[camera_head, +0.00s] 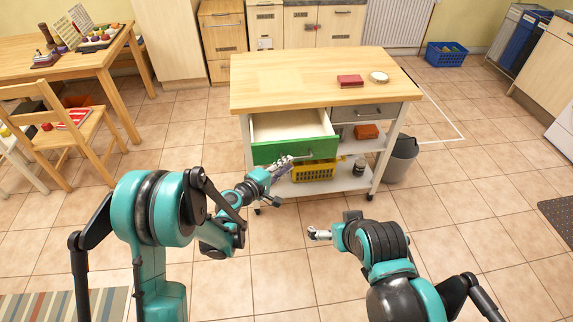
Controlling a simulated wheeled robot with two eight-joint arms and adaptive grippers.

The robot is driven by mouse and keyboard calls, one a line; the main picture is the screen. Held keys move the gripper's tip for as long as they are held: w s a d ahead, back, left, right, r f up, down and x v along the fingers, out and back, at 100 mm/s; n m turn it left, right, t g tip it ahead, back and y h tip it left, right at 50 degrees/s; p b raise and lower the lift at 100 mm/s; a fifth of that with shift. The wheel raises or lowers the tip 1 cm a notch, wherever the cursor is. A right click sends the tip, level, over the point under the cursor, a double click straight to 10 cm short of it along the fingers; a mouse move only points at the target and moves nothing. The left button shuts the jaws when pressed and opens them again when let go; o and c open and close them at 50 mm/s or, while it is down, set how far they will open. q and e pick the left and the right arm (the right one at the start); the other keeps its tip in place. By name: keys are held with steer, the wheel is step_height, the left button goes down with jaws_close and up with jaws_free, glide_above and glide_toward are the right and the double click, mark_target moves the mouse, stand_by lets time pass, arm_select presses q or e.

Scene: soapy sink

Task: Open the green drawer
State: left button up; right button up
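The green drawer (270,152) is in the left half of a wheeled kitchen cart under the wooden top. It stands pulled well out, and its pale, empty inside shows. Its metal handle (305,156) is on the green front. My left gripper (285,162) is at the drawer front by the left end of the handle and partly covers it. Whether its fingers close on the handle is too small to tell. My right gripper (316,233) is low in front of the cart, apart from it, with nothing seen in it; its finger opening is unclear.
The cart's wooden top (290,75) holds a red box (350,81) and a small round item (379,77). A grey drawer (365,112) beside the green one is closed. A yellow basket (315,171) sits below. A grey bin (401,160) stands right; tiled floor is open around.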

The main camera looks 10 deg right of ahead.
arm_select(q)
steer(key=n+p, duration=0.1)
steer(key=p, duration=0.1)
glide_toward(296, 159)
steer(key=r+x, duration=0.1)
steer(key=x, duration=0.2)
steer(key=shift+t, duration=0.4)
steer(key=x, duration=0.2)
steer(key=f+b+x, duration=0.1)
steer(key=x, duration=0.2)
steer(key=b+x, duration=0.1)
steer(key=x, duration=0.2)
steer(key=shift+s+f, duration=0.1)
steer(key=shift+f, duration=0.2)
